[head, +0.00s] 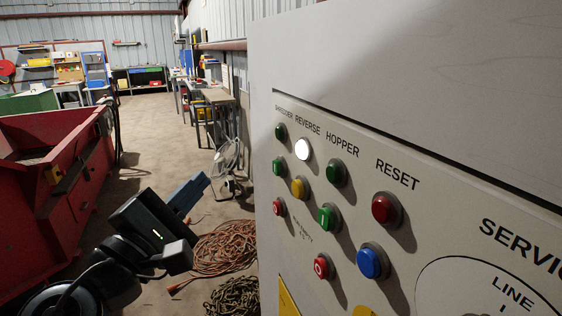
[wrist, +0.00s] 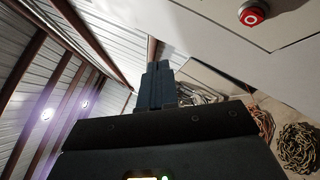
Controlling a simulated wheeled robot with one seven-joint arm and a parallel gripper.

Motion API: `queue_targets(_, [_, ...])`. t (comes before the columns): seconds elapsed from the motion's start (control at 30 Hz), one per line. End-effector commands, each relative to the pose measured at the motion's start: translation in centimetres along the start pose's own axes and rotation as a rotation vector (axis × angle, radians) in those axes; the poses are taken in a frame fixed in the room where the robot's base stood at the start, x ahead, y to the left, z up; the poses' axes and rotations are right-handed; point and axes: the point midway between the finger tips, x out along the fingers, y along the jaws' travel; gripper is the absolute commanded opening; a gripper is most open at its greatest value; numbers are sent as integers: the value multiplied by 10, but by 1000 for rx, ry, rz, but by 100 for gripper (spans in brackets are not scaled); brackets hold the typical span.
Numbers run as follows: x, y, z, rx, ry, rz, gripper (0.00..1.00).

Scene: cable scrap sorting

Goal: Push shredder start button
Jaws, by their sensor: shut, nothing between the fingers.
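The control panel (head: 420,130) fills the right of the head view. Its SHREDDER column holds a dark green round lamp (head: 280,131), a green button (head: 278,167) and a red button (head: 279,207). My gripper (head: 205,180) is left of the panel, apart from it, with its blue-grey fingers shut and empty, pointing up and right in the picture. In the wrist view the closed fingers (wrist: 157,66) point at the wall and roof, and a red button marked O (wrist: 252,13) shows at the upper right. The green shredder button is not visible there.
The REVERSE column has a lit white lamp (head: 302,149) and yellow button (head: 298,187); HOPPER has a green button (head: 327,217). A blue button (head: 372,262) is under RESET. Orange cable coils (head: 225,247) lie on the floor. A red bin (head: 40,200) stands left.

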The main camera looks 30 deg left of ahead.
Motion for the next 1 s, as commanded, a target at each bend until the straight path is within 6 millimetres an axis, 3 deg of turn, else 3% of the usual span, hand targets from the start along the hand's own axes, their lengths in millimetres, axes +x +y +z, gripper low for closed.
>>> queue_targets(0.37, [4,-4,3,0,-1,-2,0])
queue_targets(1.0, [56,-40,41,0,-1,-1,0])
